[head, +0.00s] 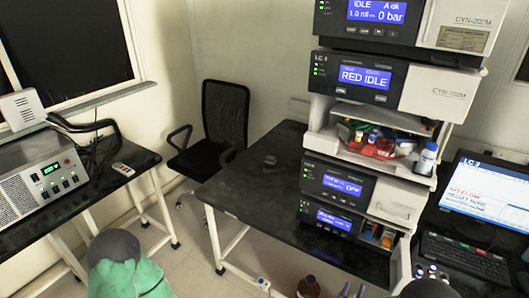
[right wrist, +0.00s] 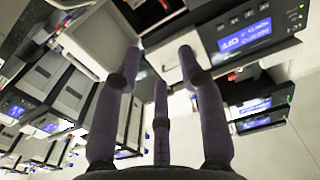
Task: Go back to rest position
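My right gripper (right wrist: 159,66) shows in the right wrist view with its dark fingers spread apart and nothing between them. Behind the fingers are pale instrument modules and a blue display (right wrist: 244,36), apart from them as far as I can tell. My left gripper is not visible.
A tall instrument stack (head: 384,85) stands on a black table (head: 270,215). A monitor (head: 488,195) and keyboard (head: 465,258) are at the right. A grey power unit (head: 42,178) sits on the left table. A black chair (head: 226,112) stands behind. A brown bottle (head: 308,287) is at the bottom.

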